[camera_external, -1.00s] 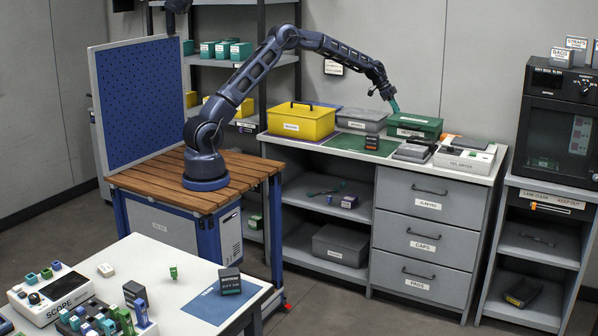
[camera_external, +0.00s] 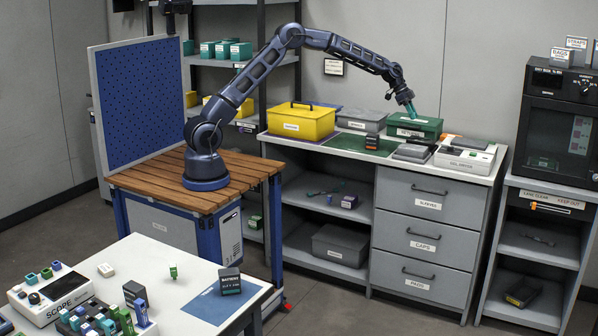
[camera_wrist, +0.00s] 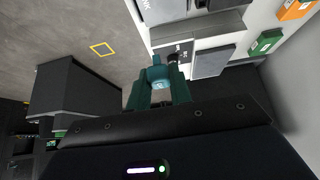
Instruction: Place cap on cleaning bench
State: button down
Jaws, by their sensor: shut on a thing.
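My gripper (camera_external: 410,108) is at the back counter, over or in front of the dark green box (camera_external: 415,125). In the wrist view its teal fingers (camera_wrist: 158,86) are shut on a small teal piece, seemingly the cap (camera_wrist: 158,74); in the external view the piece cannot be told from the fingers. No cleaning bench can be read by label. The candidates are the grey counter (camera_external: 340,160) with drawers marked for sleeves, caps and pads, and the white table (camera_external: 150,248) at the front left.
A yellow box (camera_external: 300,122), a grey box (camera_external: 362,120), a green mat (camera_external: 356,145) and a white device (camera_external: 465,158) stand on the counter. The white table holds a scope (camera_external: 50,295), a blue mat (camera_external: 218,302) and several small parts. A black oven (camera_external: 560,120) stands right.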

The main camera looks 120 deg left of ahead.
jog(key=w+d+f+m+h, duration=0.1)
jog(key=w+d+m, duration=0.1)
jog(key=w+d, duration=0.75)
jog(key=w+d+m+g+h, duration=0.15)
jog(key=w+d, duration=0.25)
jog(key=d, duration=1)
jog(key=w+d+f+m+t+h, duration=0.15)
jog(key=w+d, duration=0.45)
jog(key=d, duration=0.6)
jog(key=w+d+f+m+g+h, duration=0.1)
jog(key=d+m+g, duration=0.15)
jog(key=d, duration=1.65)
jog(key=w+d+m+g, duration=0.1)
jog(key=w+d+m, duration=0.15)
jog(key=d, duration=1.55)
jog(key=s+d+m+h, duration=0.1)
jog(key=s+d+m, duration=0.15)
jog(key=d, duration=0.65)
jog(key=s+d+m, duration=0.1)
jog(key=s+d, duration=0.2)
jog(key=d, duration=0.5)
jog(key=m+g, duration=0.6)
jog(key=m, duration=0.3)
send_over(176, 320)
jog(key=w+a, duration=0.1)
jog(key=a, duration=0.1)
notch_tip(176, 320, down, 2)
notch_tip(176, 320, down, 20)
jog(key=shift+s+f, duration=0.15)
jog(key=shift+f, duration=0.05)
